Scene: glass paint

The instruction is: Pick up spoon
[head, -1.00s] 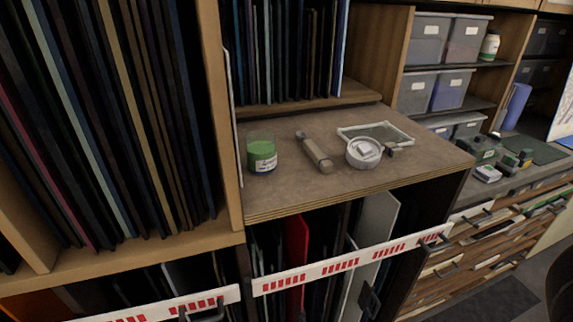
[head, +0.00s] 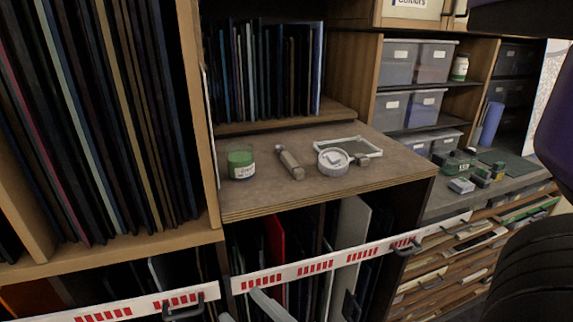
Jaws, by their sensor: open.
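I cannot make out a clear spoon. On the brown worktop (head: 310,194) stand a jar of green paint (head: 240,163), a brownish handled tool (head: 290,165) lying beside it, and a round white dish (head: 331,161) with something pale in it. A small grey item (head: 361,159) lies at the dish's right, too small to identify. Two pale grey bars at the bottom edge appear to be the fingertips of my gripper (head: 240,304), apart and empty, below and in front of the worktop. The rest of the gripper is out of frame.
A framed pane (head: 350,146) lies behind the dish. Glass sheets stand in racks at left and behind, with a red-marked rail (head: 315,266) below the worktop. Grey bins (head: 415,62) and a lower bench (head: 450,200) are at right. My arm covers the right edge.

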